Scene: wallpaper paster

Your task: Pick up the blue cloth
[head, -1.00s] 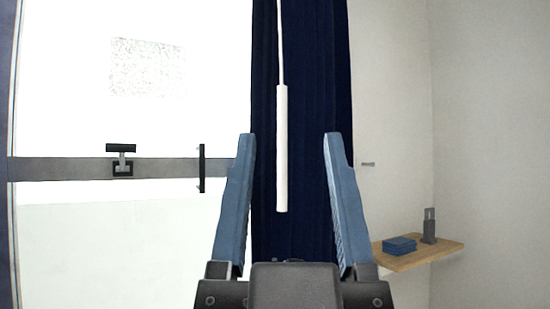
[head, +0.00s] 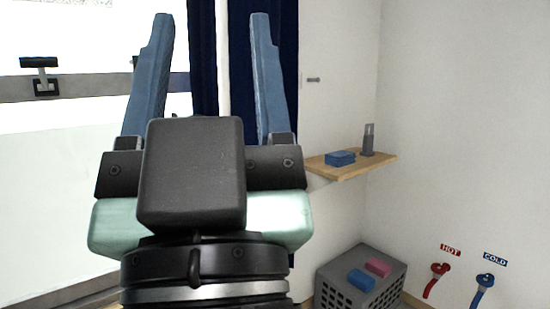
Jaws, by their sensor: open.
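A folded blue cloth-like block (head: 340,158) lies on a small wooden wall shelf (head: 372,168), right of centre in the head view. I cannot tell for sure which of the two is the blue cloth. My gripper (head: 211,25) is open and empty, with its two blue fingers pointing up in the picture. It is left of the shelf and apart from both blue blocks.
A grey upright tool (head: 367,140) stands on the shelf right of the blue block. Red HOT (head: 437,275) and blue COLD (head: 484,283) taps are on the right wall. A dark blue curtain (head: 275,125) hangs behind the gripper.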

